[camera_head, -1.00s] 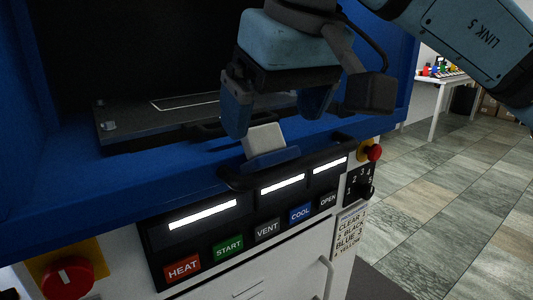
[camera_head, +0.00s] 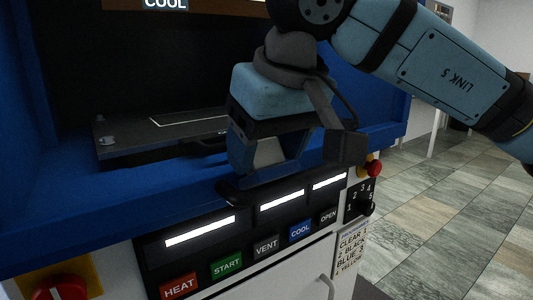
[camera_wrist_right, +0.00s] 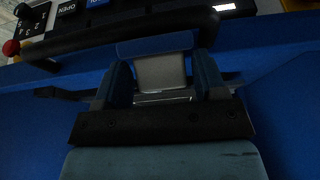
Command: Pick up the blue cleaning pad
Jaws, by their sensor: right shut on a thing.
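The cleaning pad has a pale grey grip block (camera_head: 267,153) on a blue base. It is at the front edge of the blue press ledge, behind the black handle bar. My right gripper (camera_head: 268,160) is lowered around it and shut on the grey block, one finger on each side. The right wrist view shows the grey block (camera_wrist_right: 161,70) between the blue fingers, with the blue base (camera_wrist_right: 156,45) just beyond them. I cannot tell whether the pad still touches the ledge. My left gripper is not in view.
A black handle bar (camera_head: 282,187) runs close in front of the pad. Below it is a panel with HEAT, START, VENT, COOL and OPEN buttons. Red knobs (camera_head: 373,169) sit at the right and lower left. A dark metal plate (camera_head: 165,135) lies inside the press.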

